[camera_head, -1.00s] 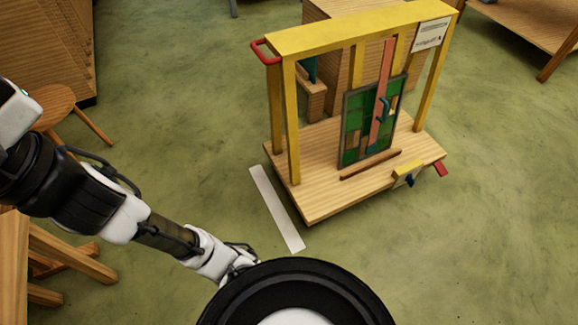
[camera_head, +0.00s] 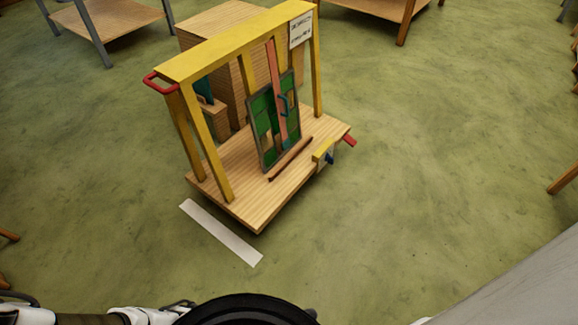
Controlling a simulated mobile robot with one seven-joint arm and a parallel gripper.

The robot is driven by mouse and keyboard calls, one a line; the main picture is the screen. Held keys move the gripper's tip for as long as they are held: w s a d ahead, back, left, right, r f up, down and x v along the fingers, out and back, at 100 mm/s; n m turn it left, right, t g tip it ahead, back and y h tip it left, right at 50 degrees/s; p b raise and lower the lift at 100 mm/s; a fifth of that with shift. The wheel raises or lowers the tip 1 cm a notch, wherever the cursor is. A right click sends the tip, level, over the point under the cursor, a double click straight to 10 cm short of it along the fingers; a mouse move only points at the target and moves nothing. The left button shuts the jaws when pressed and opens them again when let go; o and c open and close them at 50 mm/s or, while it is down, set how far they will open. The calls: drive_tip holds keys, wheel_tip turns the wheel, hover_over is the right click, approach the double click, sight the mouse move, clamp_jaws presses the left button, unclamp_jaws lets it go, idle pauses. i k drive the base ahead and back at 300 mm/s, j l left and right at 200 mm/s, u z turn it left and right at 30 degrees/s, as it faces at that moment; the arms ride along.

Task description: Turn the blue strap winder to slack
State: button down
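The blue strap winder (camera_head: 329,157) appears as a small dark blue knob on a yellow block (camera_head: 322,152) at the front right edge of the wooden cart (camera_head: 250,207). Its exact turn position is too small to read. A salmon strap (camera_head: 277,90) runs down over the green leaded panel (camera_head: 273,122), which leans upright under the yellow frame (camera_head: 235,41). A teal handle-like piece shows on the panel. My arm shows only at the bottom left edge, well short of the cart. My gripper cannot be made out; the black round part of my body covers that area.
A red handle (camera_head: 162,83) sticks out at the frame's left, and a red tab (camera_head: 349,140) at the cart's right corner. A white strip (camera_head: 221,233) lies on the floor before the cart. Tables stand behind. Green floor is open to the right and in front.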

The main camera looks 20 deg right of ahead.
sight(330, 160)
drive_tip(key=i+l, duration=0.15)
drive_tip(key=l, duration=0.2)
drive_tip(key=i+l+u, duration=0.1)
drive_tip(key=l, duration=0.3)
drive_tip(key=i+l, duration=0.2)
drive_tip(key=l, duration=0.15)
drive_tip(key=i+l+u, duration=0.1)
drive_tip(key=l, duration=0.3)
drive_tip(key=i+l, duration=0.15)
drive_tip(key=l, duration=0.25)
drive_tip(key=i+l+u, duration=0.1)
drive_tip(key=l, duration=0.3)
drive_tip(key=i+l, duration=0.15)
drive_tip(key=l, duration=0.25)
